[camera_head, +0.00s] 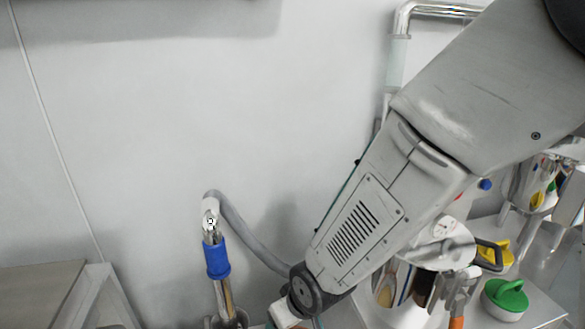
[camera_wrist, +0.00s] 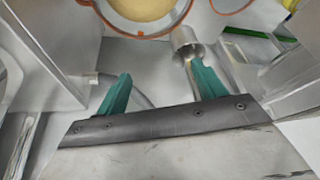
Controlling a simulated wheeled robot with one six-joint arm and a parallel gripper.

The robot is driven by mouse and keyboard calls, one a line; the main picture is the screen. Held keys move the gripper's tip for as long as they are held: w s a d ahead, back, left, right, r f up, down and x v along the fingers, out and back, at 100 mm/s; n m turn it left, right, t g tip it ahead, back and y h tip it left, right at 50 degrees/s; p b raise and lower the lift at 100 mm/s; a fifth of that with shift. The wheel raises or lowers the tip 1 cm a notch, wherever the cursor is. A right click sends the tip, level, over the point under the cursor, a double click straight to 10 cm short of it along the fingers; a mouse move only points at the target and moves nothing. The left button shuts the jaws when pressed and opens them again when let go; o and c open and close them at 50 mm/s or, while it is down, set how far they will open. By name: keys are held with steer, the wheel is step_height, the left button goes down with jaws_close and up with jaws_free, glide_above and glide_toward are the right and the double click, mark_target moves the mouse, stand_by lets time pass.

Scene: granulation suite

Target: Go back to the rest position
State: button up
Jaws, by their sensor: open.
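My gripper (camera_wrist: 160,70) shows in the wrist view as two green fingers spread wide apart, with nothing held between them. A small metal cylinder (camera_wrist: 186,42) appears at the tip of the right finger; I cannot tell whether they touch. In the head view my arm reaches from the upper right down to the bottom middle, and my gripper's fingers cannot be made out there.
A round orange-rimmed vessel with tan contents (camera_wrist: 145,8) lies beyond the fingers. In the head view, a blue-sleeved metal pipe (camera_head: 217,258) with a grey hose stands left of my arm. A tool-filled white container (camera_head: 395,312) and a green-topped jar (camera_head: 507,297) stand right. The wall (camera_head: 150,110) is bare.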

steer(key=s+d+r+m+h, duration=0.1)
steer(key=s+d+r+m, duration=0.1)
steer(key=s+d+r, duration=0.3)
steer(key=s+d+r+m+g+h, duration=0.1)
steer(key=s+d+r, duration=0.4)
steer(key=d+r, duration=0.5)
steer(key=s+d+r+m+g+h, duration=0.1)
steer(key=s+d+r+m, duration=0.3)
steer(key=d+r, duration=0.4)
steer(key=s+d, duration=0.1)
steer(key=d, duration=0.3)
steer(key=shift+d+r, duration=0.15)
steer(key=shift+r, duration=0.1)
